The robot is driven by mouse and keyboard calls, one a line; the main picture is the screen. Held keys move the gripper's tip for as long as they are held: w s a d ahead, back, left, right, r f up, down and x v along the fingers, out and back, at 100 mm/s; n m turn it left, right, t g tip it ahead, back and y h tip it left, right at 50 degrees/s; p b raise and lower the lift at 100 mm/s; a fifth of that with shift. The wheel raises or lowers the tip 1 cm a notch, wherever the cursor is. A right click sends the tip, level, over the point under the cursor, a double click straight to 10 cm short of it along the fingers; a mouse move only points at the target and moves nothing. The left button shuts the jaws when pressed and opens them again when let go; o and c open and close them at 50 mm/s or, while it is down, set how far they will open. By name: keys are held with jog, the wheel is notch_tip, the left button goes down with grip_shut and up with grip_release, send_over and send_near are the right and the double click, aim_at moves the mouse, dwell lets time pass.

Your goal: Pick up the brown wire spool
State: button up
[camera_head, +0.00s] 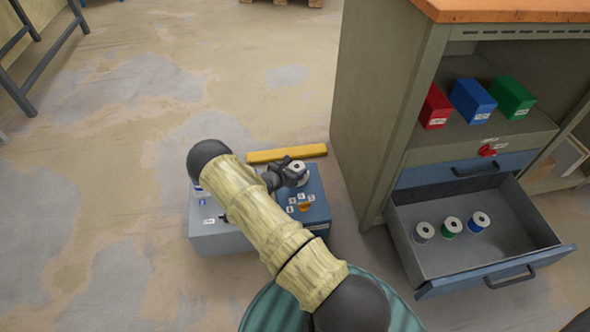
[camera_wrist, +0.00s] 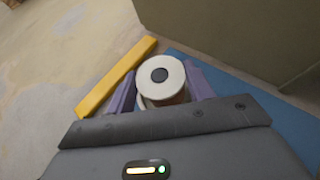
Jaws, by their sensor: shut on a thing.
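The brown wire spool (camera_wrist: 160,74) has white flanges and a dark centre hole, with a sliver of brown winding showing below its top flange in the wrist view. My gripper (camera_wrist: 161,88) has its purple fingers on either side of the spool and is shut on it. In the head view the white spool top (camera_head: 298,166) shows just beside my dark gripper (camera_head: 289,176), over the back of the blue part of a low box (camera_head: 316,211). Whether the spool touches the box cannot be told. My arm hides the box's middle.
A yellow bar (camera_head: 287,153) lies behind the box. An open drawer (camera_head: 434,262) at right holds several spools, including green and blue ones. Red (camera_head: 435,106), blue (camera_head: 473,101) and green (camera_head: 512,97) bins stand on the cabinet shelf.

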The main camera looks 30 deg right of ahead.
aim_at(295, 169)
notch_tip(295, 169, up, 10)
jog(key=p, duration=0.5)
jog(key=shift+f, duration=0.25)
